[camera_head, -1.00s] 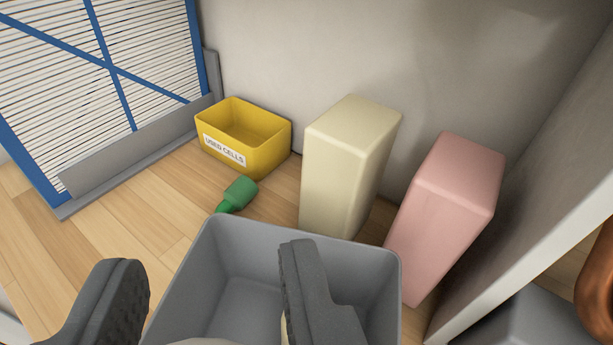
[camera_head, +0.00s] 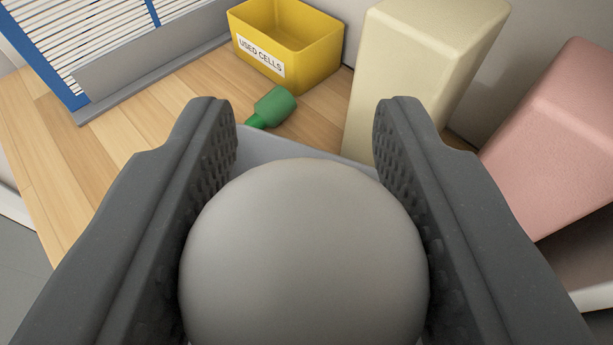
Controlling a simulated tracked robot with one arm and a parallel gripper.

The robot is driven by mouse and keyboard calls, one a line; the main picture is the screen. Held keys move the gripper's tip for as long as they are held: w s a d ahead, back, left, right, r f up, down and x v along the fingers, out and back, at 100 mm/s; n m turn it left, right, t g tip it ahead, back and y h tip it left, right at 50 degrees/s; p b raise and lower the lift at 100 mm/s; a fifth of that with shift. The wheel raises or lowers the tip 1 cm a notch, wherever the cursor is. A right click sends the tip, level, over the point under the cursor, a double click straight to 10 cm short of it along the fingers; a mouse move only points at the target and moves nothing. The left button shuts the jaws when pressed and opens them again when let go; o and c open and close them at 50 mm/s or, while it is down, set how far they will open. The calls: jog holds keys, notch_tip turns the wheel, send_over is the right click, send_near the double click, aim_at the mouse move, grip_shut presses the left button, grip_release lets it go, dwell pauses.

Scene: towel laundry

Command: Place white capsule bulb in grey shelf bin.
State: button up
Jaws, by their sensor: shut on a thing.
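My gripper (camera_head: 305,120) is shut on a smooth, pale grey-white rounded thing, which looks like the rounded end of the white capsule bulb (camera_head: 305,255). The ridged pads press on its left and right sides. Its lower end is out of view. The grey bin (camera_head: 290,149) lies beyond and below it. Only a strip of the bin's far rim and wall shows between the fingers; its inside is hidden behind the held thing, so I cannot tell how high the bulb is relative to it.
A small green bottle-like thing (camera_head: 273,106) lies on the wooden surface (camera_head: 130,130) just past the bin. A yellow "USED CELLS" bin (camera_head: 310,62) stands behind it. A cream block (camera_head: 415,65) and a pink block (camera_head: 560,130) stand right. A blue-framed slatted panel (camera_head: 110,30) is at the back left.

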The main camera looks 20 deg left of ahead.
jog(key=shift+f, duration=0.15)
jog(key=o, duration=1)
jog(key=shift+s+r, duration=0.2)
jog(key=v, duration=1.1)
jog(key=s+d+r+m+t+h, duration=0.1)
jog(key=d+r+h, duration=0.1)
jog(key=d+r, duration=0.55)
jog(key=s+d+r+m+t+h, duration=0.1)
jog(key=d+r, duration=0.3)
jog(key=r, duration=0.7)
jog(key=s+d+r+m+h, duration=0.1)
jog(key=s+d+r, duration=0.1)
jog(key=s+r, duration=0.2)
jog(key=s+d+r+m+h, duration=0.1)
jog(key=s+r, duration=0.3)
jog(key=r, duration=0.3)
jog(key=s+d+r+m+h, duration=0.1)
jog(key=s+d+r, duration=0.1)
jog(key=s+r, duration=0.3)
jog(key=shift+d+r, duration=0.35)
jog(key=shift+r, duration=0.25)
